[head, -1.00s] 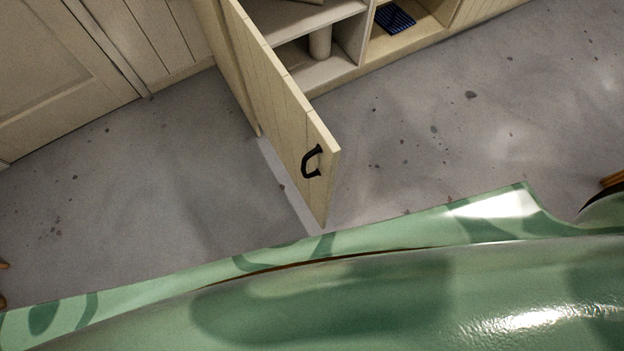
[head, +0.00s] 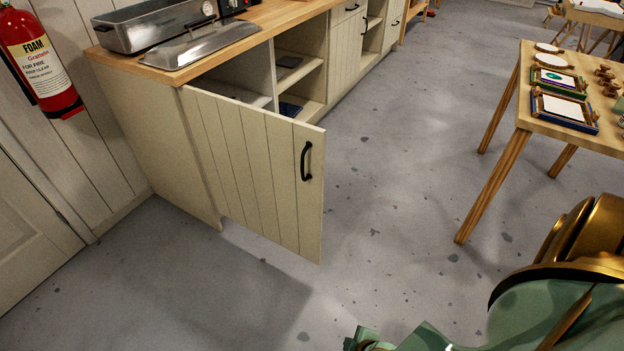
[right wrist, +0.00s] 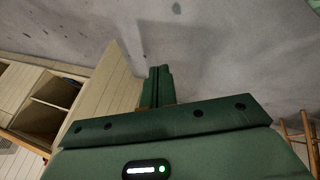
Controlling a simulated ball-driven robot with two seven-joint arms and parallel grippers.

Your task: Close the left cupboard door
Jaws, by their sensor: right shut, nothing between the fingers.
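The left cupboard door (head: 255,165) is a cream plank door standing wide open, swung out from the cupboard (head: 168,150) over the floor. Its black handle (head: 306,161) is near the free edge. In the right wrist view the door (right wrist: 112,88) is left of my right gripper (right wrist: 157,87). That gripper is shut and empty, with its fingers together over grey floor. I cannot tell how far it is from the door. My left gripper is not in view.
A wooden table (head: 528,115) with small framed trays stands at the right. A fire extinguisher (head: 42,62) hangs on the left wall. A metal steamer (head: 160,22) and its lid (head: 195,47) sit on the worktop. The floor before the door is clear.

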